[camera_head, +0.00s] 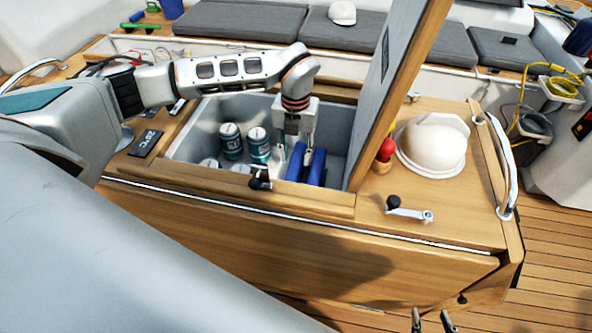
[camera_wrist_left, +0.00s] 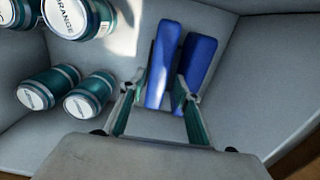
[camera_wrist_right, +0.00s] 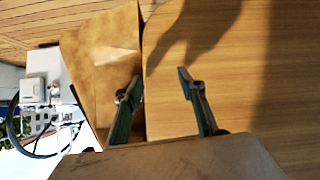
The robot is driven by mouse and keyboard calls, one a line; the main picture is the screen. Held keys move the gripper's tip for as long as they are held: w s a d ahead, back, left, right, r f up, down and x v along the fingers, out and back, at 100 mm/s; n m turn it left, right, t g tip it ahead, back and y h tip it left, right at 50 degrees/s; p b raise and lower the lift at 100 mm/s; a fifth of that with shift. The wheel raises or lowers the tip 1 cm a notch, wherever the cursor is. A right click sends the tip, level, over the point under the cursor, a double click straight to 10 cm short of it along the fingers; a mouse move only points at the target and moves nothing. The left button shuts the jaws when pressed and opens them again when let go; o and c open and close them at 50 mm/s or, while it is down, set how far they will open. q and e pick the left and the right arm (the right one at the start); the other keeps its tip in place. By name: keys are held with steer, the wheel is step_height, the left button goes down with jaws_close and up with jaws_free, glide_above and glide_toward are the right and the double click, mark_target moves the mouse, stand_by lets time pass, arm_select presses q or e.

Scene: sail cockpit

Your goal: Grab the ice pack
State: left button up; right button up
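Two blue ice packs stand side by side in the open cool box (camera_head: 205,125), one left (camera_wrist_left: 162,70) and one right (camera_wrist_left: 203,55) in the left wrist view. In the head view they show as blue slabs (camera_head: 317,166) below my left gripper (camera_head: 297,150). My left gripper reaches down into the box. Its fingers (camera_wrist_left: 157,92) are apart, on either side of the left pack, with the right finger between the two packs. A firm grip is not visible. My right gripper (camera_head: 432,322) is open and empty outside the box, low in the head view; its fingers (camera_wrist_right: 160,85) are spread.
Several teal cans (camera_head: 231,140) stand in the box left of the packs. The raised lid (camera_head: 395,85) stands at the box's right side.

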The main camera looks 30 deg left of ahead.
mark_target(296, 161)
arm_select(q)
step_height(296, 161, down, 4)
steer(key=shift+w+f, duration=0.1)
steer(key=shift+f, duration=0.15)
jaws_close()
steer(key=shift+r, duration=0.15)
